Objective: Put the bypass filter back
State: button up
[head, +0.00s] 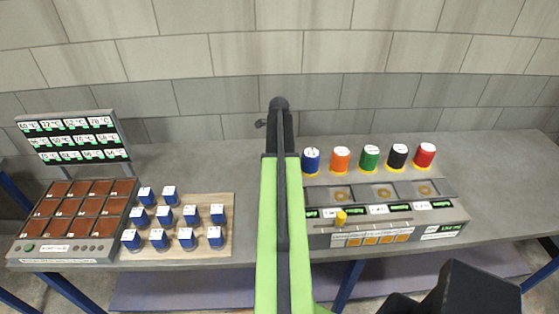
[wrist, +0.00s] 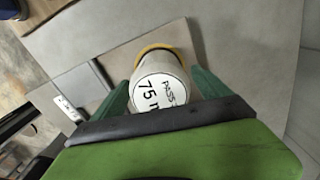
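In the wrist view a filter (wrist: 160,82) with a pale top and a yellow ring at its far end sits between the green fingers of my gripper (wrist: 163,88). Its label is partly cut off and reads "PASS" and "75 m", which fits the bypass filter. The fingers press against both its sides. In the head view my arm hides the gripper and this filter. A grey unit (head: 448,214) on the right of the bench has three bays with tan rings, one of them here (head: 383,193), and a yellow lever (head: 341,218).
Blue (head: 311,160), orange (head: 341,160), green (head: 370,158), black (head: 398,157) and red (head: 425,156) canisters stand behind the unit. Left are a board with several blue-sided cups (head: 162,215), a brown-celled tray (head: 85,205) and a temperature display (head: 72,140). The bench's right end (head: 505,180) is clear.

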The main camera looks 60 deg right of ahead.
jog(key=shift+r, duration=0.1)
notch_tip(320, 180, up, 12)
jog(key=p, duration=1.2)
jog(key=shift+r+p, duration=0.2)
jog(key=shift+p, duration=0.1)
jog(key=shift+f, duration=0.1)
jog(key=w+a+n, duration=0.5)
jog(key=a, duration=0.4)
jog(key=w+a+n, duration=0.4)
jog(key=w+a, duration=0.2)
jog(key=a, duration=0.4)
jog(key=w+a+n, duration=0.5)
jog(key=a, duration=0.4)
jog(key=a+n, duration=1.6)
jog(key=a, duration=1.4)
jog(key=shift+n, duration=0.4)
